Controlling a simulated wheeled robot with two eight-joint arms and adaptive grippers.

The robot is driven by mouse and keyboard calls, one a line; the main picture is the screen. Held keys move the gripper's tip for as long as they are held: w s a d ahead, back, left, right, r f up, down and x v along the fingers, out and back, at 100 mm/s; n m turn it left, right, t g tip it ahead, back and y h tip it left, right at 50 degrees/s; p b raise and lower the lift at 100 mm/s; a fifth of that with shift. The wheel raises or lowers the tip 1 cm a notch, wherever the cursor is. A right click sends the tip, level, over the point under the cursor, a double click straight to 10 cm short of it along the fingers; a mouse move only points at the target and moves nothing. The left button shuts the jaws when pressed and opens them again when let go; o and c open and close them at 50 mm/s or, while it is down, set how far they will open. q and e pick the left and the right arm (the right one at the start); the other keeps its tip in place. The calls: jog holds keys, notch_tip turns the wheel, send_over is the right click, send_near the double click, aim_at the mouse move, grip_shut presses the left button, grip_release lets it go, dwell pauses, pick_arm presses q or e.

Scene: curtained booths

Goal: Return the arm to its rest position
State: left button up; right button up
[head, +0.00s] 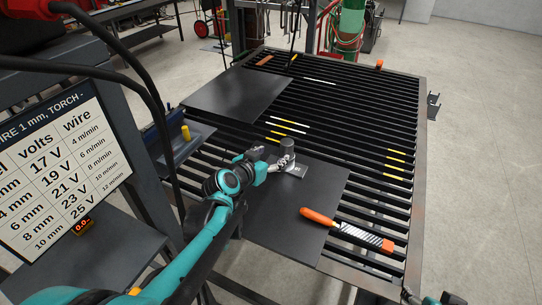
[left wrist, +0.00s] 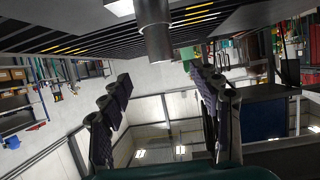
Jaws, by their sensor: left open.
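My left arm reaches in from the lower left over a slatted welding table. My left gripper (head: 278,166) is close to a grey metal cylinder (head: 287,147) that stands upright on a small light plate (head: 297,171). In the left wrist view the two fingers of the left gripper (left wrist: 160,76) are spread apart with nothing gripped. The cylinder (left wrist: 156,38) shows there beyond the fingertips, between their lines. In the head view I cannot tell whether the fingers touch it. A small part of my right arm shows at the bottom right edge.
The slatted table (head: 420,150) carries a dark plate (head: 270,215) under the cylinder and another dark plate (head: 235,94) farther back. An orange-handled brush or file (head: 345,229) lies at the near right. A settings board (head: 55,165) stands on the left. Open floor lies to the right.

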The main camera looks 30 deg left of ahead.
dwell(0.4)
pick_arm(q)
jog(key=s+d+f+g+h, duration=0.1)
jog(key=s+d+f+g, duration=0.2)
jog(key=s+d, duration=0.65)
jog(key=s+d+f+g, duration=0.1)
jog(key=s, duration=0.1)
jog(key=s+d+f+g, duration=0.1)
jog(key=s, duration=0.2)
jog(key=s+d+f+g, duration=0.1)
jog(key=s+d, duration=0.1)
jog(key=s, duration=0.1)
jog(key=shift+s+f+y, duration=0.1)
jog(key=shift+f+y, duration=0.25)
jog(key=shift+y, duration=0.05)
jog(key=shift+s+f+g, duration=0.1)
jog(key=shift+s+g, duration=0.15)
jog(key=shift+g, duration=0.05)
